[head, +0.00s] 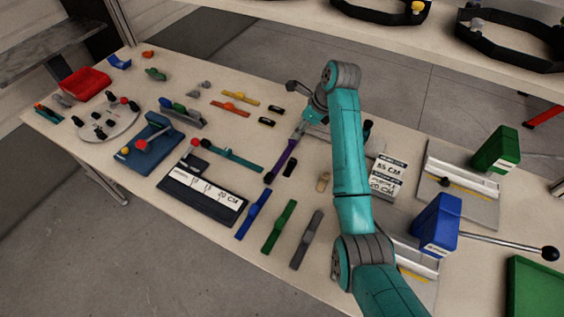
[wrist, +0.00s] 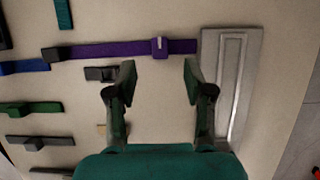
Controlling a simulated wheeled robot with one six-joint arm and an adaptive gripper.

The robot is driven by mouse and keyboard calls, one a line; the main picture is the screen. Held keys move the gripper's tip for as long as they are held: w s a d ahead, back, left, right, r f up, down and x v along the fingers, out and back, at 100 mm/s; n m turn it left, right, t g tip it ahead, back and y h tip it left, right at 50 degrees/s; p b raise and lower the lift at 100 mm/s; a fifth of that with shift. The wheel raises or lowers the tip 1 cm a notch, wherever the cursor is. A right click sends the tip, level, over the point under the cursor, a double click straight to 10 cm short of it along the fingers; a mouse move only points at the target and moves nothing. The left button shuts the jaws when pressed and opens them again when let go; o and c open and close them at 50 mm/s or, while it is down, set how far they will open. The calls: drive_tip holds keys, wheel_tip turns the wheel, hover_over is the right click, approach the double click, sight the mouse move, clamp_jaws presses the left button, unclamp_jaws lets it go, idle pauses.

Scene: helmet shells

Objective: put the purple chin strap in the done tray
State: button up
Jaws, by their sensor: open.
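The purple chin strap (head: 281,164) lies flat on the table in the head view, with one end by a grey metal plate (head: 315,114). In the wrist view the purple strap (wrist: 115,49) runs across the top, with a small buckle on it near the plate (wrist: 232,85). My gripper (wrist: 160,80) is open and empty, its two fingers just short of the strap near the buckle in the picture. The gripper (head: 300,92) is small and partly hidden in the head view. A green tray (head: 535,290) is at the lower right; no done label is readable.
Blue (head: 253,214), green (head: 279,226) and grey (head: 307,239) straps lie near the front edge. A red tray (head: 84,84) stands at far left. Blue (head: 435,226) and green (head: 497,149) blocks stand right of my arm. A lever with a black knob (head: 549,253) sticks out right.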

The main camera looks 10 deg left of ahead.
sight(285, 155)
drive_tip(key=shift+x, duration=3.15)
drive_tip(key=shift+s+d, duration=0.1)
clamp_jaws()
